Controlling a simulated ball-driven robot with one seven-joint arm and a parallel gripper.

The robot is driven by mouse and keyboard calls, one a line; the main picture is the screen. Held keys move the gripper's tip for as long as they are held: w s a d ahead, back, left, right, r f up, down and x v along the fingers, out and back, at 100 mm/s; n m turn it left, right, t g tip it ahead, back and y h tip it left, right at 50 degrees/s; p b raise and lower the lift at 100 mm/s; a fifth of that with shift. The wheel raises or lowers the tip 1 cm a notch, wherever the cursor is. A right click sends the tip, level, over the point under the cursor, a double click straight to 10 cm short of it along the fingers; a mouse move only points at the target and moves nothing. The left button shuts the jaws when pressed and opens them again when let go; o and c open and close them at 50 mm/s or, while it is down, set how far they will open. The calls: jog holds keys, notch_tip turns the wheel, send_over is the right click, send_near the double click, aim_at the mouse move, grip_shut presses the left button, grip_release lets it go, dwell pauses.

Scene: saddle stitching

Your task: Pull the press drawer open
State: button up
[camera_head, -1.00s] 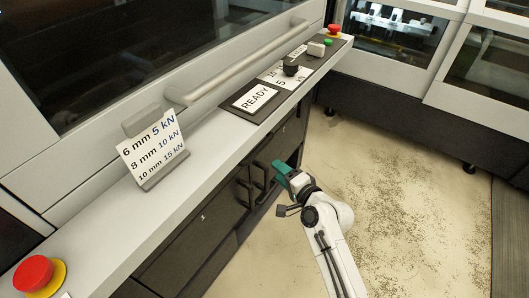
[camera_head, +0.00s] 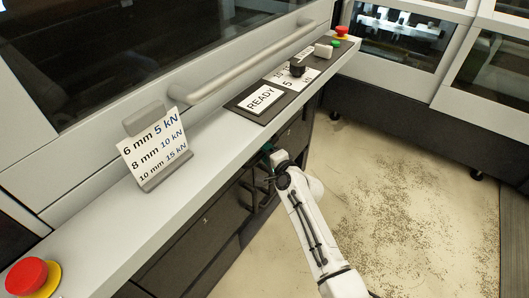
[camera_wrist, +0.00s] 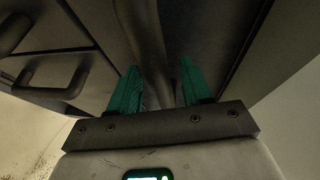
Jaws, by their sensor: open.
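The press front has dark lower panels under a pale ledge (camera_head: 200,150). Dark bar handles (camera_head: 246,192) stand on these panels in the head view. In the wrist view a dark handle (camera_wrist: 62,82) shows at the left, outside the fingers. My gripper (camera_head: 268,149) is just under the ledge, close to the front and above the handles; its fingertips are partly hidden. In the wrist view my gripper (camera_wrist: 157,75) has its two green fingers apart. A dull brownish upright bar or edge shows between and beyond them; I cannot tell whether it is a handle or whether they touch it.
A force card (camera_head: 155,148), a READY display (camera_head: 260,99), a black knob (camera_head: 297,67) and a red stop button (camera_head: 28,275) are on the ledge. A long grey rail (camera_head: 240,72) runs above it. Speckled floor (camera_head: 390,210) is open at the right.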

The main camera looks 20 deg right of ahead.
grip_shut()
dwell(0.5)
